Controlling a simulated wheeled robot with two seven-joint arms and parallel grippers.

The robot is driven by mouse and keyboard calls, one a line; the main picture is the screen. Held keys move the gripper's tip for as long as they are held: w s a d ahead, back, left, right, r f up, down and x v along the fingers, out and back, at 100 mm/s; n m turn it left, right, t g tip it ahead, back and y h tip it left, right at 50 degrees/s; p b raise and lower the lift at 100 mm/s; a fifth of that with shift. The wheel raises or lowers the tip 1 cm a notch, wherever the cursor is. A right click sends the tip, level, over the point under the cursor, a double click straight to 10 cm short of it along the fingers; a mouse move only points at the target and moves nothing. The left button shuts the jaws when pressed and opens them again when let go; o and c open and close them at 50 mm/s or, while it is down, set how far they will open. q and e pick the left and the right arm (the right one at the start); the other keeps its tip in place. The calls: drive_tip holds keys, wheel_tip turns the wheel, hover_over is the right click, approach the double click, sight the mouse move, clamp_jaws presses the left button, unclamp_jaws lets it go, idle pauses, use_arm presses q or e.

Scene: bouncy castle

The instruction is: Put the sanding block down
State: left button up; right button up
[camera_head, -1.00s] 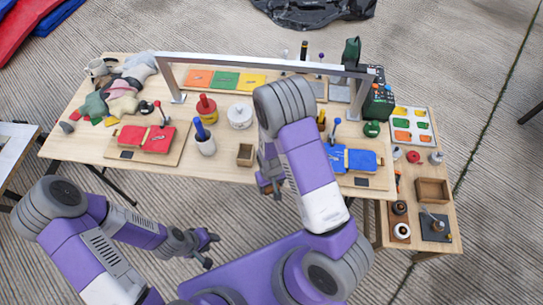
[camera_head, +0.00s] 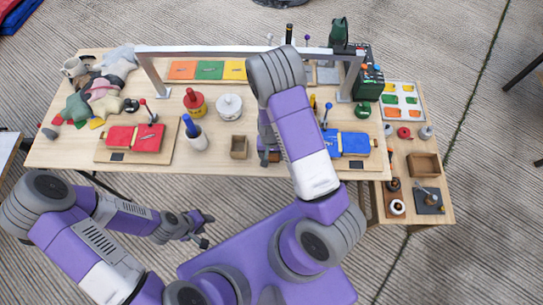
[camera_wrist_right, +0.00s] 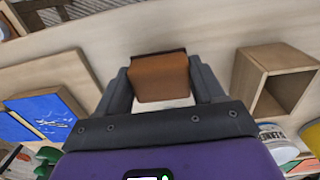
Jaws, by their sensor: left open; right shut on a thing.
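The sanding block (camera_wrist_right: 160,77) is a brown-orange block with a dark edge. It sits between the two dark fingers of my right gripper (camera_wrist_right: 162,85) in the right wrist view. In the head view my right gripper (camera_head: 268,156) is over the front part of the workbench (camera_head: 215,165), between a small wooden box and the blue board. My own arm hides most of it there, and I cannot tell whether the block touches the bench. My left gripper (camera_head: 206,230) is open and empty, low in front of the bench.
The small open wooden box (camera_head: 239,153) stands just left of my right gripper; it also shows in the wrist view (camera_wrist_right: 257,85). The blue board (camera_head: 354,144) lies to the right. A metal frame (camera_head: 210,50) spans the bench. Bare wood shows along the front edge.

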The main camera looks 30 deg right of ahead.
wheel_tip(320, 180, down, 2)
drive_tip(key=shift+w, duration=0.15)
drive_tip(key=shift+f+b, duration=0.35)
drive_tip(key=shift+b, duration=0.1)
drive_tip(key=o, duration=1)
drive_tip(key=shift+s, duration=0.25)
drive_tip(key=shift+o, duration=0.4)
drive_tip(key=shift+a, duration=0.1)
